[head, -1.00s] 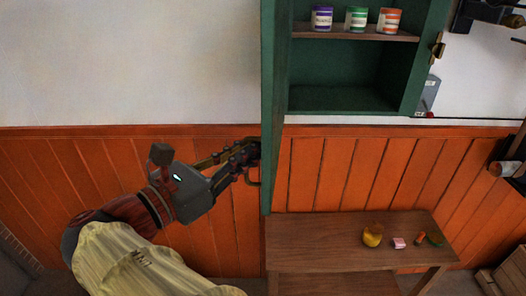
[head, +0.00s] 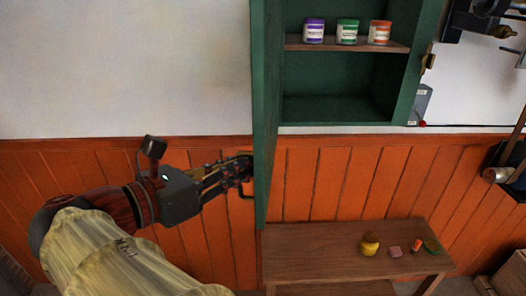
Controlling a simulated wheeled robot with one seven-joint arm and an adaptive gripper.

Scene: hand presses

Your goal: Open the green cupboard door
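The green cupboard (head: 336,110) hangs on the wall with its inside in view. Its green door (head: 264,120) stands swung out on the left side, seen nearly edge-on. A handle (head: 247,190) shows on the door's left face, low down. My gripper (head: 246,168) is at that face beside the handle, reaching in from the left. Its fingertips overlap the handle area, and I cannot tell whether they grip it. Purple (head: 314,31), green (head: 347,32) and orange (head: 379,33) labelled tins stand on the cupboard shelf.
A wooden table (head: 310,262) stands below the cupboard, with a yellow item (head: 369,244), a pink block (head: 395,252) and small coloured items at its right. A grey box (head: 421,103) is on the wall right of the cupboard. The wall left of the door is bare.

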